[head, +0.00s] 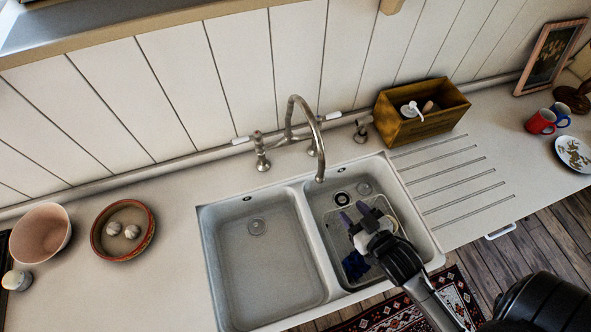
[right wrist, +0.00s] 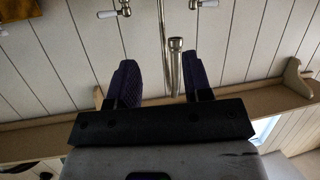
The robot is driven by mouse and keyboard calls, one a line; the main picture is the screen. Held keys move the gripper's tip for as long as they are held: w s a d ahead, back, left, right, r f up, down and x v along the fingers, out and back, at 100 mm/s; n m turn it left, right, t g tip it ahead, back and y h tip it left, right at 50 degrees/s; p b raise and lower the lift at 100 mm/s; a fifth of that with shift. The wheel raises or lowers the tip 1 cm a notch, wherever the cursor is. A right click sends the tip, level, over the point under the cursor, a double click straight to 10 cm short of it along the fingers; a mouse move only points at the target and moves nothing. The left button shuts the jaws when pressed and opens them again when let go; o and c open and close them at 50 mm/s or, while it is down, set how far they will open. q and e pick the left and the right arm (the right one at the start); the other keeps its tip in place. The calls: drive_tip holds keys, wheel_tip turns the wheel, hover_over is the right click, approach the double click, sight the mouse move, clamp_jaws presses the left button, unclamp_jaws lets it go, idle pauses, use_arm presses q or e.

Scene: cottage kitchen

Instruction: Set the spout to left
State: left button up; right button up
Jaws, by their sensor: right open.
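The metal spout (head: 299,99) is a tall curved tube on the bridge tap behind the sink. Its outlet (head: 320,176) hangs down over the right basin (head: 409,213), near the divider. My right gripper (head: 355,212) is open and empty over the right basin, in front of and to the right of the outlet. In the right wrist view, the outlet (right wrist: 175,65) shows between the two dark finger pads (right wrist: 162,60), beyond them. No contact shows. My left gripper is not in view.
The tap has white-tipped lever handles (head: 241,140) on both sides. The left basin (head: 263,262) is empty. Bowls (head: 41,232) stand at left.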

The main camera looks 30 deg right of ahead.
sight(323, 172)
wheel_tip(323, 172, up, 5)
drive_tip(key=w+a+t+y, duration=0.1)
drive_tip(key=t, duration=0.3)
drive_tip(key=w+p, duration=0.3)
drive_tip(key=w, duration=1.1)
drive_tip(key=shift+a+r, duration=0.1)
drive_tip(key=shift+r, duration=0.05)
drive_tip(key=shift+c, duration=0.4)
drive_tip(key=shift+s, duration=0.1)
clamp_jaws()
